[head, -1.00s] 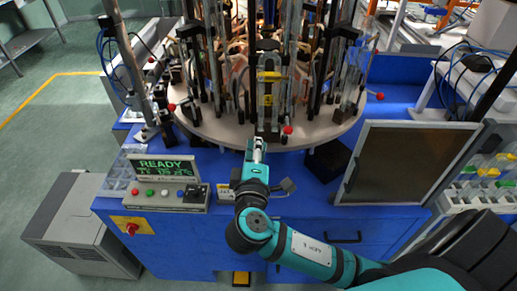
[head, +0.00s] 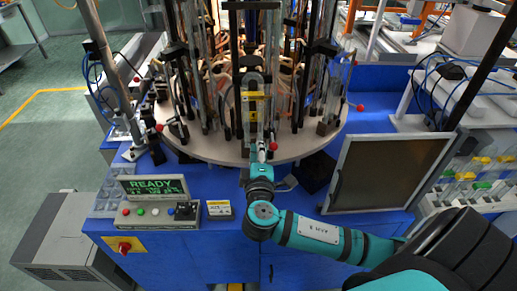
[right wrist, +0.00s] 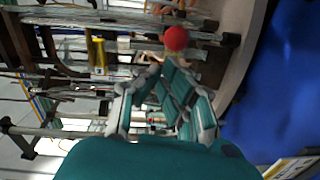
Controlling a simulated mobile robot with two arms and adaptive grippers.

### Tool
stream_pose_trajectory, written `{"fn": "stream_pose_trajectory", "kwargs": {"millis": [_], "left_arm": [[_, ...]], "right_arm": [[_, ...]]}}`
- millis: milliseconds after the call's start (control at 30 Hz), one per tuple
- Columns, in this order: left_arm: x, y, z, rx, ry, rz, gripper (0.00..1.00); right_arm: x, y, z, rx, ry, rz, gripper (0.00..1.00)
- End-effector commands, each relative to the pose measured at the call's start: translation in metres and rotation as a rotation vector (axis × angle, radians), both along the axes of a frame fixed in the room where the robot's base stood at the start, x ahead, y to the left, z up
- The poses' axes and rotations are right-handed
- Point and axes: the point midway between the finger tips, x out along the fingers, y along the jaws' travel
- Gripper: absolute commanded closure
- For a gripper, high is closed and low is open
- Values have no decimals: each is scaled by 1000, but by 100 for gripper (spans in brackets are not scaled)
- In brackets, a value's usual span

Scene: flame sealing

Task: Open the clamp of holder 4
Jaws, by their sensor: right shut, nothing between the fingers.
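A holder with yellow labels (head: 252,106) stands upright at the front of the round table; its number is not readable. A red ball knob (head: 273,146) sits low on its right side and also shows in the right wrist view (right wrist: 176,38). My right gripper (head: 260,155) is at the table's front edge, just left of and below the knob. In the right wrist view the fingers (right wrist: 160,70) are shut and empty, with the knob just beyond their tips. Contact with the knob cannot be told. The clamp's state is unclear. My left gripper is not in view.
The round table (head: 212,150) carries several other holders, rods and glass tubes, with more red knobs around its rim. A control panel with a READY display (head: 153,187) is at left. A dark framed panel (head: 386,172) stands at right.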

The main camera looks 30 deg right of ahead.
Motion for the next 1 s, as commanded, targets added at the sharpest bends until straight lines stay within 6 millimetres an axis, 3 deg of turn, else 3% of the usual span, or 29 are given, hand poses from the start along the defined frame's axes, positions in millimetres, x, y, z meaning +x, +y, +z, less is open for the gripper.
{"fn": "stream_pose_trajectory", "kwargs": {"millis": [767, 1000], "left_arm": [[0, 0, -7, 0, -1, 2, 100], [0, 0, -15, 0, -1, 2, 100]], "right_arm": [[-10, -8, 0, -3, 0, 133, 100], [-17, -15, -2, -5, 4, 258, 100]]}}
